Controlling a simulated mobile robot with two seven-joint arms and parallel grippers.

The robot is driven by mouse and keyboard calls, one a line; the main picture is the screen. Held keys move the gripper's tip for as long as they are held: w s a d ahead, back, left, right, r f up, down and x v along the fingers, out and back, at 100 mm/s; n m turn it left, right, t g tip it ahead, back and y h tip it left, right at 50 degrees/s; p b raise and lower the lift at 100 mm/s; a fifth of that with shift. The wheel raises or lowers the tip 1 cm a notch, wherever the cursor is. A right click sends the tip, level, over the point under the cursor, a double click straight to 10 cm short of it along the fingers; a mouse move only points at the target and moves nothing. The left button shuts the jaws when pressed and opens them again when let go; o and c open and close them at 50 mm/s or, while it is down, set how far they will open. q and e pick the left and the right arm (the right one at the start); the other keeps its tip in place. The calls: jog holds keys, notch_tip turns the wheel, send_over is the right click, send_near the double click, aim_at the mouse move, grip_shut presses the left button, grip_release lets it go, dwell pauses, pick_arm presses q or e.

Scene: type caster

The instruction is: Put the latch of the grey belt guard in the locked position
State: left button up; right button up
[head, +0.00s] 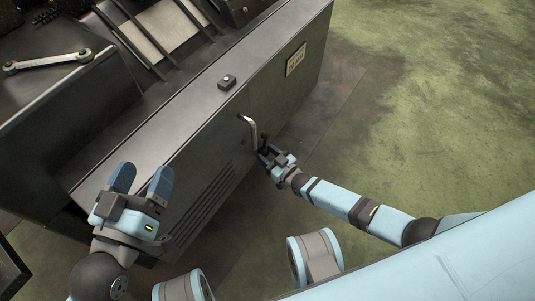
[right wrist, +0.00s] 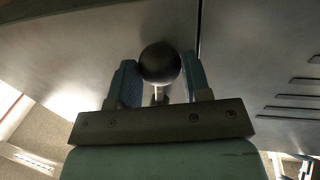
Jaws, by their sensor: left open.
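The grey belt guard (head: 215,125) is a long metal box with a bent metal handle (head: 249,127) on its side. The latch's dark round knob (right wrist: 160,62) on a short metal stem shows in the right wrist view, close to the guard's panel seam. My right gripper (head: 267,155) is just below the handle, at the guard's side. In the right wrist view its fingers (right wrist: 160,85) stand on either side of the knob; whether they press on it I cannot tell. The latch is mostly hidden in the head view. My left gripper (head: 141,180) is open and empty, above the guard's near end.
A label plate (head: 296,59) and vent slots (head: 205,205) are on the guard's side. The green floor (head: 440,110) at right is clear.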

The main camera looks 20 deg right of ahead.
jog(key=c, duration=0.4)
